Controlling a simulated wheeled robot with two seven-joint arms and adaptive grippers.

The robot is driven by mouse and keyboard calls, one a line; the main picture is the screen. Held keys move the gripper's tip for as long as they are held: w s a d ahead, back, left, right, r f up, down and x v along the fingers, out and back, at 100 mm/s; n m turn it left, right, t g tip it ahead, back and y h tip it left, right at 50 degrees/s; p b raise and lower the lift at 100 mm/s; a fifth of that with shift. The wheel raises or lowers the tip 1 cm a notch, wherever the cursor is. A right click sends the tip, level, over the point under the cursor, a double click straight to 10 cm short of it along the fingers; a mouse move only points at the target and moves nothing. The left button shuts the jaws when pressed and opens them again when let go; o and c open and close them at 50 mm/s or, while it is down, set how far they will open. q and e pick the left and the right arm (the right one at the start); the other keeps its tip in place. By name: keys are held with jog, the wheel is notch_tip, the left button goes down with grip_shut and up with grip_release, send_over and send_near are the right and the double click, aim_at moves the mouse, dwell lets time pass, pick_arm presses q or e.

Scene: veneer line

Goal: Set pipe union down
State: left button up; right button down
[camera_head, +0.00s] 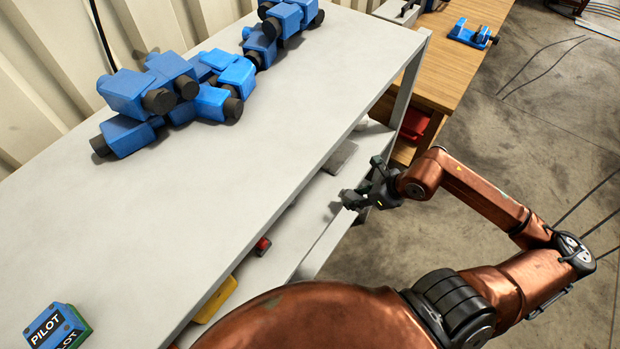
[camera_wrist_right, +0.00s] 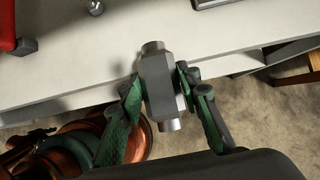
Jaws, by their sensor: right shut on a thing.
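The pipe union (camera_wrist_right: 157,82) has a dark grey body with bright metal ends. In the right wrist view it sits between the green-padded fingers of my right gripper (camera_wrist_right: 158,88), which is shut on it. Behind it in that view are the pale lower shelf (camera_wrist_right: 215,38) and its front edge. In the head view my right gripper (camera_head: 364,193) is beside the front of the white bench, at the lower shelf (camera_head: 312,205). The union is too small to make out clearly there. I cannot tell whether it touches the shelf. My left gripper is out of view.
Several blue and black parts lie piled on the white bench top (camera_head: 200,180). A blue PILOT box (camera_head: 55,327) is at its near left. A red object (camera_wrist_right: 14,28) and a small metal knob (camera_wrist_right: 95,7) are on the shelf. A wooden bench (camera_head: 445,75) stands beyond.

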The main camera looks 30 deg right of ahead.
aim_at(343, 192)
jog(key=w, duration=0.1)
jog(key=w+a, duration=0.2)
jog(key=w, duration=0.1)
jog(key=shift+w+r, duration=0.1)
jog(key=w, duration=0.1)
jog(key=w+a, duration=0.1)
jog(key=w, duration=0.1)
jog(key=w+a, duration=0.1)
jog(key=shift+w+b, duration=0.3)
jog(key=shift+w, duration=0.05)
jog(key=w, duration=0.1)
jog(key=w+a, duration=0.1)
jog(key=w, duration=0.1)
jog(key=w+a, duration=0.1)
jog(key=shift+w, duration=0.3)
jog(key=shift+w+a, duration=0.15)
jog(key=shift+w, duration=0.25)
notch_tip(343, 192, down, 3)
jog(key=shift+f, duration=0.35)
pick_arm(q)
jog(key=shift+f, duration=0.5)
